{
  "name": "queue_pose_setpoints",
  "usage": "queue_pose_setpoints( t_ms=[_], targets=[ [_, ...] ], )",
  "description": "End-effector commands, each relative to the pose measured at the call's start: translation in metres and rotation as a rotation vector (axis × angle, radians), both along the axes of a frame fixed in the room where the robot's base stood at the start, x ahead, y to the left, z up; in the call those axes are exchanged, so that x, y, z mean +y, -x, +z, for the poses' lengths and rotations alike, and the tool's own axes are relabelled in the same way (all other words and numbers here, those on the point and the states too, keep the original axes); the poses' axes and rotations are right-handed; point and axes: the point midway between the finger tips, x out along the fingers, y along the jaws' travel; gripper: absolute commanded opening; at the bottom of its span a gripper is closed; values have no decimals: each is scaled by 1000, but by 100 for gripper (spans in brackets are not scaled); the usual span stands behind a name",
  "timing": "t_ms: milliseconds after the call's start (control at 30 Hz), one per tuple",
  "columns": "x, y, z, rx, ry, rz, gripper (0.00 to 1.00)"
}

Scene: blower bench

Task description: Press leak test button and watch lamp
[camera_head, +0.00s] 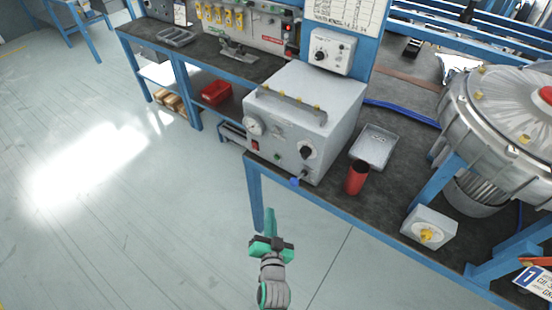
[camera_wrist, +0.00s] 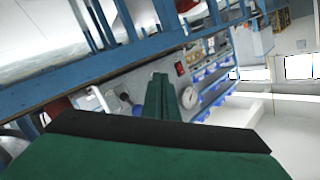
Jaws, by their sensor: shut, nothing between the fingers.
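A grey metal test box (camera_head: 305,120) stands on the bench in the head view. Its front has a round gauge (camera_head: 254,125), a red switch or lamp (camera_head: 256,145), a black knob (camera_head: 307,152) and small fittings low down. I cannot tell which of these is the leak test button. My gripper (camera_head: 271,222) is shut and empty, in front of and below the bench's front edge, apart from the box. In the wrist view its green fingers (camera_wrist: 160,100) are together, with a gauge (camera_wrist: 180,69) behind them.
A red cup (camera_head: 356,178), a metal tray (camera_head: 373,147) and a small box with a yellow knob (camera_head: 428,228) sit right of the test box. A large blower (camera_head: 500,120) stands at the right. Open floor (camera_head: 120,210) lies to the left.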

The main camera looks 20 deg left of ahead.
Motion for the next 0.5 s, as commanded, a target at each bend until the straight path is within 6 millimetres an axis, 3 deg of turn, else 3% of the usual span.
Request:
queue_pose_setpoints(
  t_ms=[33,200,333,500],
  targets=[
    [13,-19,8,-4,-23,20,0],
    [47,-61,26,6,-83,73,0],
    [63,-78,36,13,-109,99,0],
    [70,-85,40,16,-119,110,0]
  ],
)
